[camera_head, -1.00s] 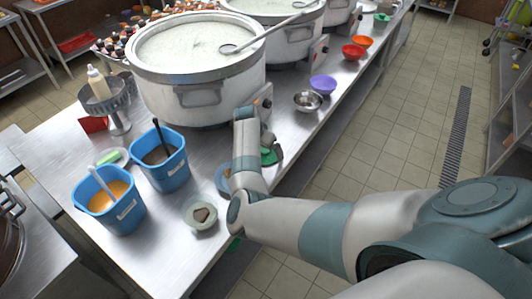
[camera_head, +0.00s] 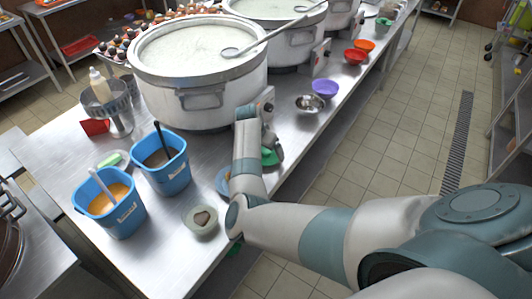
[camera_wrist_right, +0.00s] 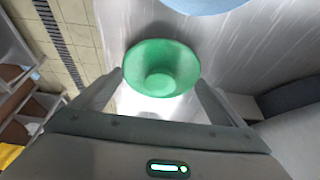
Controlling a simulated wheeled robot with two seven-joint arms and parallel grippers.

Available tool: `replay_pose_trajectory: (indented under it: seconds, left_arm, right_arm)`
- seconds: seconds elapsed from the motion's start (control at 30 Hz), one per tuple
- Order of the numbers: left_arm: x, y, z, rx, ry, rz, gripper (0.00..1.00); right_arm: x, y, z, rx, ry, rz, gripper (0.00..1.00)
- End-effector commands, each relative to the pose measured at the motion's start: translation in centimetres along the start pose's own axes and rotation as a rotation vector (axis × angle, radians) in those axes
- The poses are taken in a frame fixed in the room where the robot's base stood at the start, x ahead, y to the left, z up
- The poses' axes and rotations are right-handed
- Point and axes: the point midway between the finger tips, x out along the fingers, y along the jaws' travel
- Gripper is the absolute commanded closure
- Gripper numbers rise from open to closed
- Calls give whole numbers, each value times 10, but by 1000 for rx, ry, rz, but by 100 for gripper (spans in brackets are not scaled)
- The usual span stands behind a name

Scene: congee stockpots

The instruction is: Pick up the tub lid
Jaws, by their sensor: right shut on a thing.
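A round green bowl-shaped piece (camera_wrist_right: 162,68) with a wide rim and recessed middle sits between my right fingertips (camera_wrist_right: 158,92) in the wrist view. In the head view this green piece (camera_head: 269,157) shows only partly beside my right gripper (camera_head: 268,142), near the counter's right edge. My right gripper is shut on it. I cannot tell whether this piece is the tub lid. A light blue round piece (camera_wrist_right: 205,4) is cut off at the top of the wrist view; its edge shows behind my arm (camera_head: 222,181) in the head view. My left gripper is out of view.
Two blue tubs (camera_head: 118,218) (camera_head: 168,178) stand on the steel counter (camera_head: 165,245), with a small dish (camera_head: 201,219) nearby. Large stockpots (camera_head: 200,100) stand behind. A metal bowl (camera_head: 309,104) and a purple bowl (camera_head: 325,88) lie farther along. Floor is open at right.

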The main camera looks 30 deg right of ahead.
Motion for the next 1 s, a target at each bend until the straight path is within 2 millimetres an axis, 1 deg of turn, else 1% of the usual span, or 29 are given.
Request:
replay_pose_trajectory:
  seconds: [0.17, 0.27, 0.7, 0.9, 1.0]
  left_arm:
    - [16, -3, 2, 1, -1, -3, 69]
    - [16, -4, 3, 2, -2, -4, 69]
    - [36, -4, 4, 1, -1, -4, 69]
    - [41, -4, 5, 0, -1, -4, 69]
    - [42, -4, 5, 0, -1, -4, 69]
  right_arm:
    - [-23, -1, -10, 3, 3, -4, 27]
    - [-29, 14, -14, 3, 2, 0, 27]
    - [-66, 84, -35, 4, 3, -1, 27]
    - [-79, 107, -42, 2, 1, 0, 27]
    - [-82, 113, -44, 1, 1, 0, 27]
